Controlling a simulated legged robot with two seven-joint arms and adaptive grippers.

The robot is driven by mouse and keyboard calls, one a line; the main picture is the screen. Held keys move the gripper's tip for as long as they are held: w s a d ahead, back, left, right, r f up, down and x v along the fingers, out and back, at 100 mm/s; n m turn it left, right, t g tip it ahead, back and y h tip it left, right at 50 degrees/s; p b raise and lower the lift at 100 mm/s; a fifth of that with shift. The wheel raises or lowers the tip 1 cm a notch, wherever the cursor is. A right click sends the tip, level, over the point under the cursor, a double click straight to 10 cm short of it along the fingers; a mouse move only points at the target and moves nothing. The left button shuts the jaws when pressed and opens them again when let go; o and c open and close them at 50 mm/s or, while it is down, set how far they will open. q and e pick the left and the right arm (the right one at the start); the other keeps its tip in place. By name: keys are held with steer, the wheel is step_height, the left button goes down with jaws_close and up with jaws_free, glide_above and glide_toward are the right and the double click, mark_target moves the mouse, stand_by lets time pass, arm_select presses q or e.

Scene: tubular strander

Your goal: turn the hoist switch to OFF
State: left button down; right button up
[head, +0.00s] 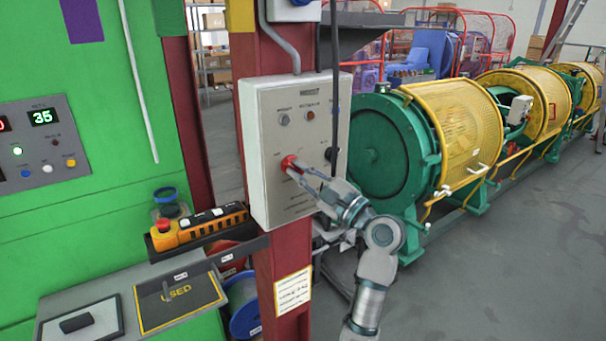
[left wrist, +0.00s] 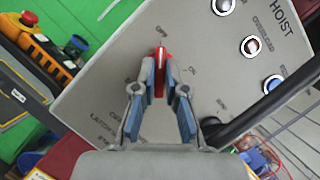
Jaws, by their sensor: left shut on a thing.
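The hoist switch (head: 288,162) is a red knob on the front of a grey control box (head: 272,215) fixed to a dark red post. My left gripper (head: 296,172) reaches it from the lower right and is shut on the knob. In the left wrist view the red switch (left wrist: 160,60) stands between the blue-padded fingertips of the left gripper (left wrist: 161,72). A pale line runs along the knob. My right gripper is not in view.
A black cable (head: 335,100) hangs down the box's right side near my wrist. An orange-yellow pendant (head: 200,225) lies on a narrow shelf left of the post. Green machinery with yellow mesh guards (head: 455,130) stands behind at right. Open floor (head: 520,260) lies at lower right.

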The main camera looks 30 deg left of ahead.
arm_select(q)
steer(key=shift+w+f, duration=0.1)
steer(key=c, duration=1.4)
jaws_free()
steer(key=shift+o, duration=0.9)
steer(key=shift+w+a+f, duration=0.1)
steer(key=shift+w+a, duration=0.05)
steer(key=shift+w, duration=0.05)
steer(key=shift+s, duration=0.15)
steer(key=shift+d, duration=0.3)
steer(key=w+v, duration=0.1)
steer(key=v, duration=1)
steer(key=shift+s+d+f, duration=0.15)
steer(key=shift+s+d, duration=0.1)
steer(key=shift+s, duration=0.15)
